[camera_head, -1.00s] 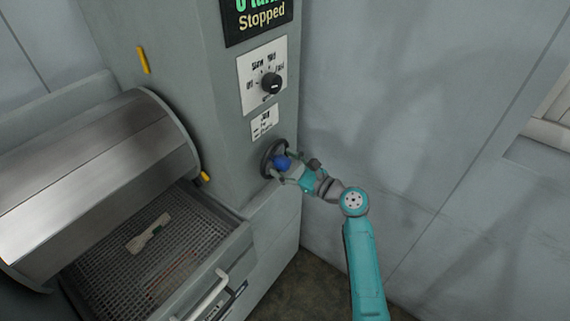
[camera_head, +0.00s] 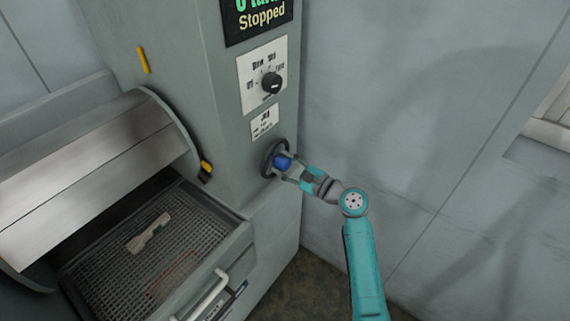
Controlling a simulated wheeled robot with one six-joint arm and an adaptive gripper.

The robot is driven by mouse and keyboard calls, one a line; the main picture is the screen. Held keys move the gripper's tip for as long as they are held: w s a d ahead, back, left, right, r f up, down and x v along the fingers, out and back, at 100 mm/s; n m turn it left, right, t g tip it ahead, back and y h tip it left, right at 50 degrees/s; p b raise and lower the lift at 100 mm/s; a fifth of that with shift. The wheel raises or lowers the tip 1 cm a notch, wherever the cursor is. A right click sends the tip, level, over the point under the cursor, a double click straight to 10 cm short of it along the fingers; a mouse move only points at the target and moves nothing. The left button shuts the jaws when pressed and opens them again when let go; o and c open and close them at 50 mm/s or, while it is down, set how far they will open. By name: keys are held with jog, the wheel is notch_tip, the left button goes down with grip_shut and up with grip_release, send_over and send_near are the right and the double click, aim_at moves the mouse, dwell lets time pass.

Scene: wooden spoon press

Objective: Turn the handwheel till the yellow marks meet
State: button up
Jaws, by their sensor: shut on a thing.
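The handwheel (camera_head: 265,161) is a dark ring with a blue knob (camera_head: 282,161), low on the front of the grey cabinet. My gripper (camera_head: 283,166) reaches it from the right, and its fingers are shut around the blue knob. One yellow mark (camera_head: 143,60) is fixed on the cabinet wall, upper left. The other yellow mark (camera_head: 206,167) is on the right rim of the curved metal drum (camera_head: 95,165). The two marks are clearly apart, the drum's mark lower and to the right.
A mesh tray (camera_head: 185,255) below the drum holds a pale spoon-like piece (camera_head: 149,234); a handle (camera_head: 208,296) is on its front. Above the handwheel are a dial (camera_head: 271,83) and a screen (camera_head: 258,17) reading "Stopped". A plain grey wall stands right of my arm.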

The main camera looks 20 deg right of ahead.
jog(key=n, duration=0.6)
jog(key=shift+f+n, duration=0.15)
jog(key=shift+n, duration=0.15)
jog(key=n, duration=0.5)
jog(key=shift+n+y, duration=0.3)
jog(key=shift+n, duration=0.1)
jog(key=shift+f, duration=0.1)
jog(key=o, duration=1.1)
jog(key=shift+o, duration=0.2)
jog(key=v, duration=1.2)
